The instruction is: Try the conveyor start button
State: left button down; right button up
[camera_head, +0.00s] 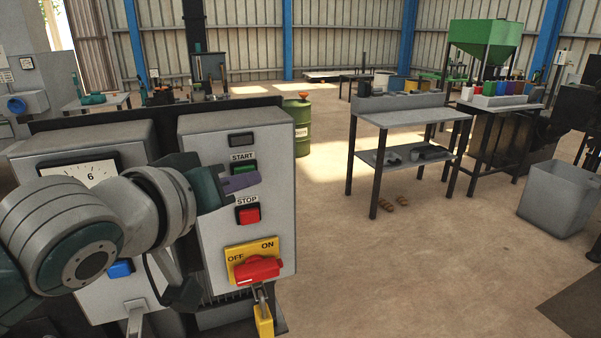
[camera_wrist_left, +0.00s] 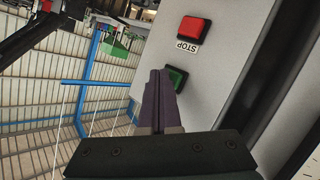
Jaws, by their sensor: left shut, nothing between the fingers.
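The green START button (camera_head: 243,167) sits on the grey control box (camera_head: 190,145), below a dark blank window. The red STOP button (camera_head: 249,214) is below it. Both buttons also show in the left wrist view, the green one (camera_wrist_left: 178,77) partly behind my fingers and the red one (camera_wrist_left: 192,29) clear. My left gripper (camera_head: 252,181) is shut and empty, its purple fingertips just at the lower edge of the START button in the head view. In the wrist view the fingertips (camera_wrist_left: 160,73) overlap its edge; I cannot tell whether they touch it. My right gripper is not in view.
A red rotary switch (camera_head: 257,269) on a yellow OFF/ON plate, with a yellow padlock (camera_head: 263,318), is lower on the box. A dial gauge (camera_head: 82,172) and a blue button (camera_head: 121,268) are on the box to the left. A workbench (camera_head: 411,116) stands right, beyond open floor.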

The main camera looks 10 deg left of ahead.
pick_arm(q)
jog(key=shift+w+a, duration=0.1)
dwell(0.5)
jog(key=shift+s+d+p, duration=0.5)
jog(key=shift+s, duration=0.2)
jog(key=shift+s+d+p, duration=0.5)
jog(key=shift+s+d, duration=0.2)
jog(key=shift+s, duration=0.35)
jog(key=shift+s+d+p, duration=0.45)
jog(key=shift+s+d, duration=0.25)
jog(key=shift+s, duration=0.35)
